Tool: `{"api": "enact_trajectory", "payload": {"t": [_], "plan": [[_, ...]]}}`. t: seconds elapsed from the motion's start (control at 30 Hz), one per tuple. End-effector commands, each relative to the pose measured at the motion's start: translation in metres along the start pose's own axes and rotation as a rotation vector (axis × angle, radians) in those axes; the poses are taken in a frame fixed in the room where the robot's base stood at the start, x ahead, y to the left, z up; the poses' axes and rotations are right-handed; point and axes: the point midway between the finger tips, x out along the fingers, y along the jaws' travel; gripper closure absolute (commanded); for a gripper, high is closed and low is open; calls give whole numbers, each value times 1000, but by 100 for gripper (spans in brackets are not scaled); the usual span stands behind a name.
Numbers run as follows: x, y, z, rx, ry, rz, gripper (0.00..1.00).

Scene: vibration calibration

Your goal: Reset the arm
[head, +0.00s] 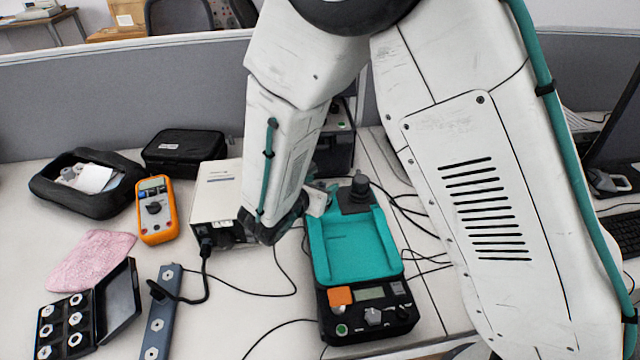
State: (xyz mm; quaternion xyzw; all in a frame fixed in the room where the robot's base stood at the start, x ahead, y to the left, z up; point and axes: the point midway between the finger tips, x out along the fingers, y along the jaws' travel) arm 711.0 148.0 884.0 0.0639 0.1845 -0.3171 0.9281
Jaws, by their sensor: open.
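My arm reaches down from the top of the head view. My gripper (318,200) is at its lower end, over the table, between a white box and a teal-topped device. The gripper is largely hidden behind my own arm link and wrist. A small light-coloured finger part shows close to the device's upper left corner. I see nothing held in it. I cannot tell whether the gripper touches the device.
The white box (216,193) stands left of the gripper, with a black cable. An orange multimeter (156,210), pink cloth (91,260), black pouch (88,200), black case (184,152), slotted bar (160,320) and open box of nuts (68,325) lie left. A grey partition (100,95) stands behind.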

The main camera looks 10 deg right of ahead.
Motion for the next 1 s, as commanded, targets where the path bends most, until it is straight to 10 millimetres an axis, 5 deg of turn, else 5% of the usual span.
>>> {"api": "enact_trajectory", "payload": {"t": [0.4,0.67,0.83,1.0], "plan": [[-64,1,0,-1,0,4,48],[-71,-1,0,22,1,-4,48],[-73,-35,-9,135,42,-140,48],[-83,-94,14,401,110,-383,48]]}}
